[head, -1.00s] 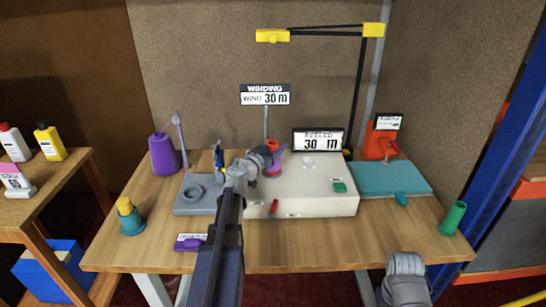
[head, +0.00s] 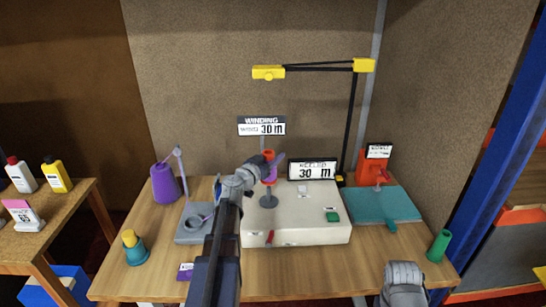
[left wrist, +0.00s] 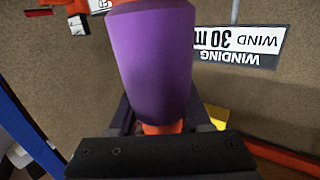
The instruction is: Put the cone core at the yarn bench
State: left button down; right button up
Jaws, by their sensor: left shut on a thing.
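My left gripper (head: 268,172) is shut on the cone core (head: 268,155), an orange core with purple yarn wound around it. It is held over the white winder (head: 300,225), above a grey spindle with a round disc (head: 268,201). In the left wrist view the purple yarn (left wrist: 152,60) fills the middle, with the orange core end (left wrist: 162,128) between the fingers. My right gripper is not in view; only a grey part of my right arm shows at the bottom. No label in view reads as yarn bench.
A purple cone (head: 165,183), a grey stand (head: 194,226), a teal pot (head: 134,250), a teal pad (head: 385,204) and a green tube (head: 438,246) stand on the wooden table (head: 320,262). A side table (head: 70,205) at left holds bottles. A yellow-ended lamp arm (head: 315,68) hangs above.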

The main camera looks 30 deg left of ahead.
aim_at(289, 270)
jog(key=l+u, duration=0.15)
jog(key=l, duration=0.3)
jog(key=l+u, duration=0.15)
jog(key=l, duration=0.3)
jog(key=k+l+u, duration=0.15)
jog(key=l, duration=0.3)
jog(key=l+u, duration=0.15)
jog(key=l, duration=0.3)
jog(key=k+j, duration=0.05)
